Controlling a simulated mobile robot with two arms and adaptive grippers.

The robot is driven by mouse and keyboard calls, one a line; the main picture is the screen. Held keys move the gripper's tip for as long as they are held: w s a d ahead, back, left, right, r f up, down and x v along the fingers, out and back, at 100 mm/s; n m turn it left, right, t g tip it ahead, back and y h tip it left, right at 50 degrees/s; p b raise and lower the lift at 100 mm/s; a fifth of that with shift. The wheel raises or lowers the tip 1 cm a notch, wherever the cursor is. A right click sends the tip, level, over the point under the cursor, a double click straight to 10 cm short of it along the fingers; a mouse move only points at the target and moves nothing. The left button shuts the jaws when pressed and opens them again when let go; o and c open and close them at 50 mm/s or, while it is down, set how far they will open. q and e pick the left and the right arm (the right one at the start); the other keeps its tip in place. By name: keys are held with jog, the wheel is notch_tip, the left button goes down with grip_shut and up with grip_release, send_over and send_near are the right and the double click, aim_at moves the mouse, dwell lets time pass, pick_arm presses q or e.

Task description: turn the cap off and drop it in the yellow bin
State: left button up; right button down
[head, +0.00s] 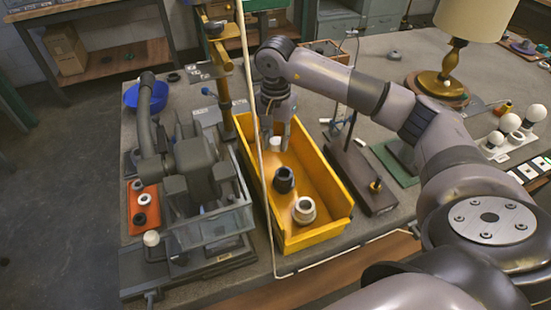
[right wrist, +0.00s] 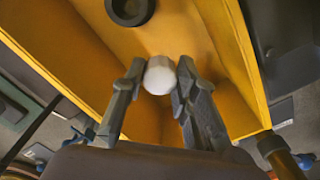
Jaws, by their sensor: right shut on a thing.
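My right gripper (head: 276,130) hangs inside the yellow bin (head: 334,205), above its floor toward the far end. It is shut on a small white cap (head: 275,143). In the right wrist view the white cap (right wrist: 159,75) sits between the two fingertips (right wrist: 158,82), with yellow bin walls around it. A black ring-shaped part (head: 284,180) and a cream collar (head: 304,210) lie in the bin nearer to me. The black part also shows in the right wrist view (right wrist: 112,12). My left gripper is not in view.
A grey machine with a clear-walled tray (head: 215,232) stands left of the bin. A dark stand (head: 362,182) is close on its right. A lamp (head: 440,85) and several white bulbs (head: 508,124) are farther right. A thin pale pole crosses in front of the bin.

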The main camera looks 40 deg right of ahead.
aim_at(276, 168)
notch_tip(276, 168, down, 4)
jog(key=shift+r, duration=0.2)
notch_tip(276, 168, down, 4)
jog(key=shift+r+p, duration=0.1)
jog(key=shift+p, duration=0.4)
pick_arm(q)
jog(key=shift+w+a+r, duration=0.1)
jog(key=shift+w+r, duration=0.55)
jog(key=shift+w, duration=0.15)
pick_arm(e)
jog(key=shift+f, duration=0.3)
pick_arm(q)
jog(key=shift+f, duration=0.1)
pick_arm(e)
jog(key=shift+f, duration=0.1)
jog(key=c, duration=1.7)
grip_release()
jog(key=shift+f, duration=0.1)
jog(key=o, duration=0.4)
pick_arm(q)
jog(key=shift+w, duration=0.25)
